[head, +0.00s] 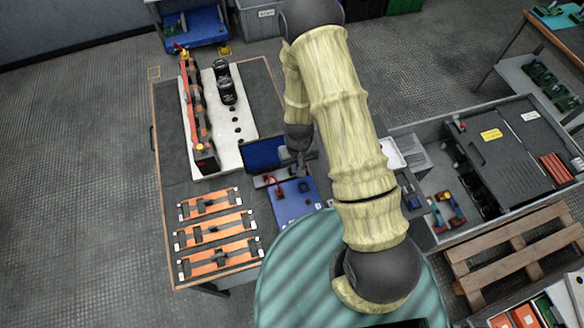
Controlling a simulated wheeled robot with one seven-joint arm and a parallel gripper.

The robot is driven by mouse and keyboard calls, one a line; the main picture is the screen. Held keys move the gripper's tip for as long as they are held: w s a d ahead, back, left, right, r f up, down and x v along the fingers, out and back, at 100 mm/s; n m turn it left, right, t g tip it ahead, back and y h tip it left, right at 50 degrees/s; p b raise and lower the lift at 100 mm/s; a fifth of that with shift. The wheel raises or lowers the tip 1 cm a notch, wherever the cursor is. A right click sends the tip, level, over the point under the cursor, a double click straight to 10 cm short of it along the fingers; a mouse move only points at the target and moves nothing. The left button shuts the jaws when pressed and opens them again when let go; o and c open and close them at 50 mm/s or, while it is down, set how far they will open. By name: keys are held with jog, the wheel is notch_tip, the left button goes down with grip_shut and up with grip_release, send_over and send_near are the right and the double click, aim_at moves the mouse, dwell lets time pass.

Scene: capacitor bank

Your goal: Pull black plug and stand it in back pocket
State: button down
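My gripper (299,163) points down beside a blue-topped unit (290,207), below the wrist of my arm. Its fingers are dark and small, and I cannot tell whether they are open or shut, or whether anything is between them. A small dark shape (304,187) on the blue top, just under the gripper, may be the black plug; it is too small to be sure. A red plug or lead (278,184) stands to its left. A dark-framed blue panel or pocket (262,154) is behind the unit, left of the gripper. My arm hides part of this area.

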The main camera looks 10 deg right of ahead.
aim_at(305, 190)
jog(key=shift+s+d+b, duration=0.2)
jog(key=shift+s+d, duration=0.05)
jog(key=shift+s, duration=0.55)
jog(key=shift+s+d+b, duration=0.15)
jog(key=shift+s+d, duration=0.1)
jog(key=shift+s, duration=0.6)
jog(key=shift+s+d+b, duration=0.2)
jog(key=shift+s+d, duration=0.05)
jog(key=shift+s, duration=0.55)
jog(key=shift+f+b, duration=0.65)
jog(key=shift+f, duration=0.15)
jog(key=shift+f+b, duration=0.35)
jog(key=shift+f, duration=0.05)
jog(key=shift+s+f+b, duration=0.4)
jog(key=shift+f+b, duration=0.15)
jog(key=shift+f, duration=0.1)
jog(key=c, duration=1.5)
grip_release()
jog(key=shift+o, duration=0.3)
jog(key=shift+w+r, duration=0.25)
jog(key=shift+r, duration=0.25)
jog(key=shift+o, duration=0.4)
notch_tip(305, 190, up, 18)
jog(key=shift+f, duration=0.1)
